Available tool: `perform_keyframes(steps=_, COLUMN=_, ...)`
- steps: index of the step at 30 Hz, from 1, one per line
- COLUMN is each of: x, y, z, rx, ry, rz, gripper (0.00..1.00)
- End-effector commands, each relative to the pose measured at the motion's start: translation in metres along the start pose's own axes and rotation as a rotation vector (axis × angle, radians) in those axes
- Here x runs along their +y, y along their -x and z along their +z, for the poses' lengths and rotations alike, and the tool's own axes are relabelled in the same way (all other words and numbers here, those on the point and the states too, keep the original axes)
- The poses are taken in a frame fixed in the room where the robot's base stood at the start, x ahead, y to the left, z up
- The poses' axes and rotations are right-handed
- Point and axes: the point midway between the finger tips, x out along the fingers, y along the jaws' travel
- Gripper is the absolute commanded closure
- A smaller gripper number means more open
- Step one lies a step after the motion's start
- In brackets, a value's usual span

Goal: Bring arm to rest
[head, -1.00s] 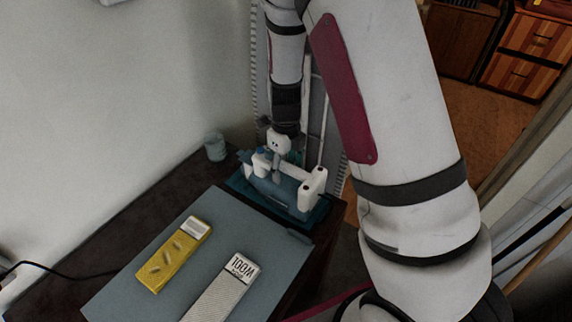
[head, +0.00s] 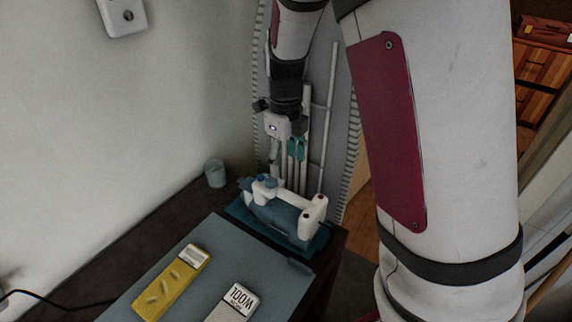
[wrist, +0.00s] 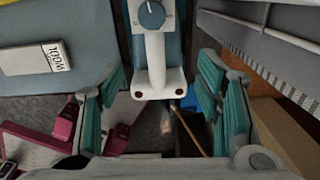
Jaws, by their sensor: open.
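My gripper (head: 287,147) is at the end of my raised arm in the head view, above and behind a blue and white device (head: 285,212) with a white handle on a teal base. Its teal finger pads (wrist: 163,100) stand apart in the wrist view. The white end of the device (wrist: 157,75) and its blue dial show between and beyond the fingers. I see nothing held between the pads. My arm covers much of the right side of the head view.
A yellow box (head: 172,283) and a white box marked WOOL (head: 236,303) lie on the blue-grey board (head: 135,292). A small light blue cup (head: 215,173) stands by the wall. A grey ironing-board-like panel (head: 345,130) stands behind the gripper.

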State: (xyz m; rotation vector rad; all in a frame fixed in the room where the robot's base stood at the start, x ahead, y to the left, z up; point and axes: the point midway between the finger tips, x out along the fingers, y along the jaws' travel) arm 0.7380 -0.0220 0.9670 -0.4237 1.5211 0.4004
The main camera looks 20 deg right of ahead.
Motion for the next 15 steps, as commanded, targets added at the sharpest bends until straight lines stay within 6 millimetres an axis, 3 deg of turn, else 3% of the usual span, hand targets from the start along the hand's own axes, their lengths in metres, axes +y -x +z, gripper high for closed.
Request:
perform_keyframes(steps=10, x=0.001, y=0.001, z=-0.001, rx=-0.003, ry=0.010, rz=0.001, gripper=0.41)
perform_keyframes(steps=15, x=0.012, y=0.027, z=-0.013, rx=-0.043, ry=0.186, rz=0.017, gripper=0.41)
